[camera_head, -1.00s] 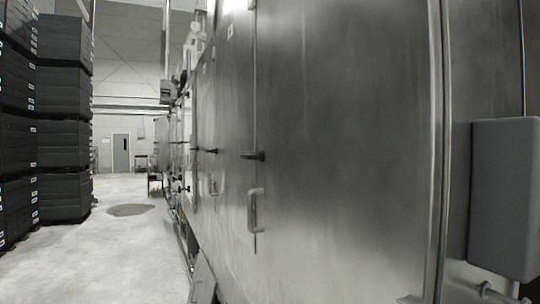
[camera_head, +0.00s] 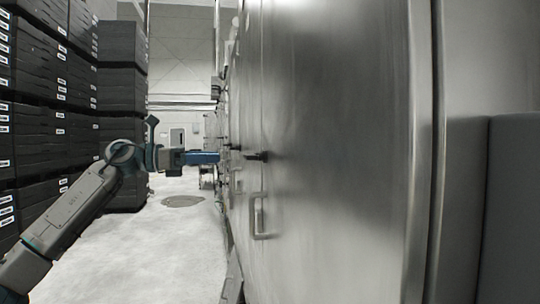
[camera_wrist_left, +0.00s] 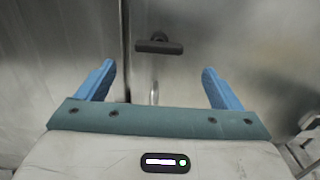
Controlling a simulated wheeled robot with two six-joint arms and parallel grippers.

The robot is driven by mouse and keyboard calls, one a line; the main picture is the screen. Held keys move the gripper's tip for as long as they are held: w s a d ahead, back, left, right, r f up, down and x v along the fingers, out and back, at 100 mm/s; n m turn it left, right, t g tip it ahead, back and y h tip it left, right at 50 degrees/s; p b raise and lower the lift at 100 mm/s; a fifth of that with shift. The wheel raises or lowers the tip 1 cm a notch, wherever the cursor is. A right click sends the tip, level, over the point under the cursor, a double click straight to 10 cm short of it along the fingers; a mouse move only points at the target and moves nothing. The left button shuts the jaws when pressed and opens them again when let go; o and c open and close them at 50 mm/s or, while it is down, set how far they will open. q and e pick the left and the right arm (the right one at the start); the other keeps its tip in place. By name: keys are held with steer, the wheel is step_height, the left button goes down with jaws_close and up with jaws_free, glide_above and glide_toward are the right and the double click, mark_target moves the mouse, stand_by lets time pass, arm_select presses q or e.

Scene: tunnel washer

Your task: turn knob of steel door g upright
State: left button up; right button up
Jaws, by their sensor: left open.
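The steel door (camera_head: 335,150) fills the middle and right of the head view; no letter on it is legible. Its black knob (camera_head: 257,156) sits near the door's left edge. In the left wrist view the knob (camera_wrist_left: 159,47) is a dark bar lying roughly level across the picture, not upright. My left gripper (camera_head: 217,158) is to the left of the knob in the head view, apart from it. In the left wrist view its two blue fingers (camera_wrist_left: 160,88) are spread wide with nothing between them touching, and the knob is ahead of them. My right gripper is not in view.
A pale pull handle (camera_head: 258,216) is on the steel below the knob. Stacks of black crates (camera_head: 122,90) stand at the left. The pale floor aisle (camera_head: 170,240) between crates and steel wall is mostly clear. A grey box (camera_head: 512,200) is at the far right.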

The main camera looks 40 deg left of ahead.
mark_target(245, 156)
arm_select(q)
steer(key=shift+p+x, duration=4.65)
steer(key=shift+x, duration=0.6)
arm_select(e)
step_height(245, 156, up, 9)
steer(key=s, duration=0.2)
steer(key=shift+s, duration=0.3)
arm_select(q)
steer(key=shift+a, duration=0.1)
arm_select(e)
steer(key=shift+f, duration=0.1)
arm_select(q)
steer(key=c, duration=1)
